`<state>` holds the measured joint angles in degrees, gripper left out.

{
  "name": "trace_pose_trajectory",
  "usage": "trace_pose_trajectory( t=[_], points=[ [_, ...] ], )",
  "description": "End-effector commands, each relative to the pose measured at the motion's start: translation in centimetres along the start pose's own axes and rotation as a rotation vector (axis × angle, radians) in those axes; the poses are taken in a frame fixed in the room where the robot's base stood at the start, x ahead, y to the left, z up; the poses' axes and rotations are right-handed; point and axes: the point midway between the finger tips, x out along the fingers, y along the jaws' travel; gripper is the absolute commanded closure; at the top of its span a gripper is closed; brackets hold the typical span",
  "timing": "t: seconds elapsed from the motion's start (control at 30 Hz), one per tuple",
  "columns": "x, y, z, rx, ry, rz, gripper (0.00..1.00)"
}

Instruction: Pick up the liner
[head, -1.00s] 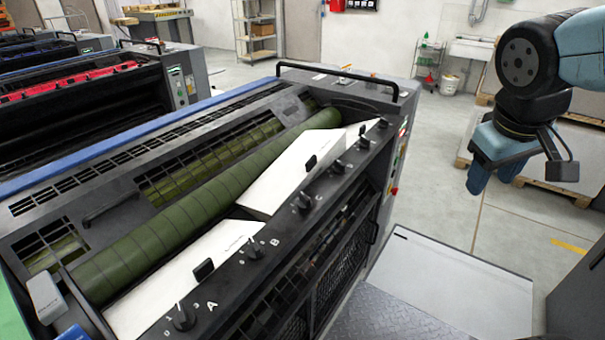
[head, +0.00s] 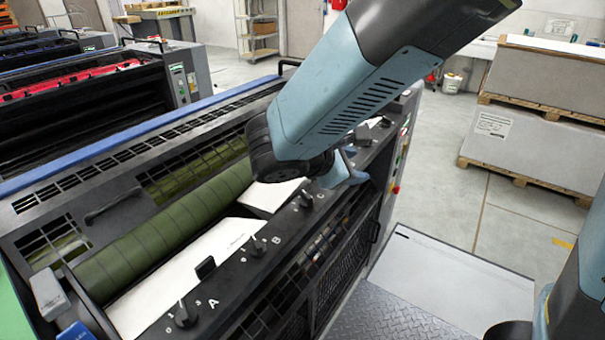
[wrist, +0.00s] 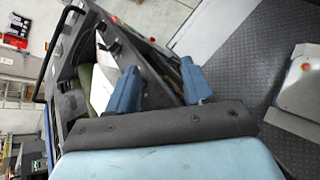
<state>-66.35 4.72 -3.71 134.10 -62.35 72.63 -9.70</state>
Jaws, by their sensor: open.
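Two white liner-like sheets lie along the green roller (head: 165,235) of the press unit. The far white liner (head: 268,197) is mostly hidden behind my arm. My gripper (head: 343,168) is over the far part of the dark knob rail, partly hidden by my arm. In the wrist view my gripper (wrist: 162,82) has its two blue fingers wide apart with nothing between them. A white strip, probably the far liner (wrist: 101,82), shows left of the fingers.
The dark rail carries several knobs, such as the knob (head: 257,246) near B. A black handle bar (wrist: 62,40) stands at the unit's far end. A light panel (head: 450,285) and tread plate are in front. Pallets (head: 530,150) stand at right.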

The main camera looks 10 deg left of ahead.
Motion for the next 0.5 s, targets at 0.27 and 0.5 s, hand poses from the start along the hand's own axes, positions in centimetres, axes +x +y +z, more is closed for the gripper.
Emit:
trace_pose_trajectory(
  t=[0.27,0.5],
  points=[
    [-5.8,1.8,-7.8,-0.271,-0.059,0.292,0.49],
    [-7.9,2.2,-10.4,-0.349,-0.079,0.400,0.49]
  ],
)
